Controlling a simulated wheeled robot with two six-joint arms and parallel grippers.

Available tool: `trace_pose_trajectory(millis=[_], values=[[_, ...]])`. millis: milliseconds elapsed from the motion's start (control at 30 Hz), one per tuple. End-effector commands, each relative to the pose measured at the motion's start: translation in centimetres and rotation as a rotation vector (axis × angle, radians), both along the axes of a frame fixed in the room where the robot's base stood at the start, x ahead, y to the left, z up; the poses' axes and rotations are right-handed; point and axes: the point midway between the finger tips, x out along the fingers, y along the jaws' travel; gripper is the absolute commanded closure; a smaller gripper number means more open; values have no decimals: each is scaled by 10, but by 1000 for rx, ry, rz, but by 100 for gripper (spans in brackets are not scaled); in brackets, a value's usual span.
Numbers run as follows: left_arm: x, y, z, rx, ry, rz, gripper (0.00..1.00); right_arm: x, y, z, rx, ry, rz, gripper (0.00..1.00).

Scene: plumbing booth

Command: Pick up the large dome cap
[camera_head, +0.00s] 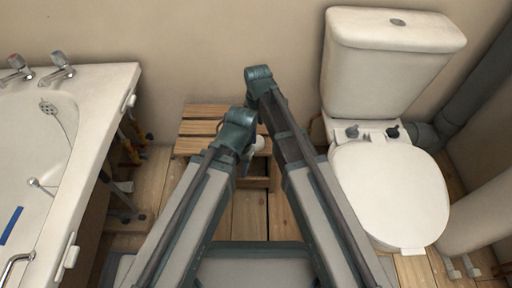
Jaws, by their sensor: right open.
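A small pale rounded thing (258,143) shows at the wooden stool, just right of my left arm's joint. I cannot tell whether it is the large dome cap, as my arms cover much of it. My right gripper (248,160) is open near the stool, mostly hidden behind the arm links, and its fingertips are hard to make out. My left gripper is not visible; only its arm links show.
The slatted wooden stool (205,127) stands against the back wall. A white bathtub (98,105) with taps is on the left, and a white toilet (390,195) on the right. Grey pipe (478,85) runs behind the toilet. Some plank floor (249,216) is clear.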

Motion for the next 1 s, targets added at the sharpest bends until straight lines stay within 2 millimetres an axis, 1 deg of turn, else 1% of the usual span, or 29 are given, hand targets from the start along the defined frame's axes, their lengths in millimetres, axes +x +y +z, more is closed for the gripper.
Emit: trace_pose_trajectory(millis=[33, 67, 300, 433, 800, 900, 1000], values=[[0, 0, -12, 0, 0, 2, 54, 0, 0, -12, 0, 0, 0, 0], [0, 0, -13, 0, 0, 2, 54, 0, 0, -13, 0, 0, 0, 0], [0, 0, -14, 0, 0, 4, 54, 0, 0, -14, 0, 0, 0, 0], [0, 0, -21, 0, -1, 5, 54, -1, 0, -21, 0, 0, 0, 0], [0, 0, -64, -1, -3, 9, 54, -3, 0, -64, 0, 0, 0, 0], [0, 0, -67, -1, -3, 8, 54, -3, 0, -67, 0, 0, 0, 0], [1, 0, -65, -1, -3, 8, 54, -3, 0, -65, 0, 0, 0, 0]])
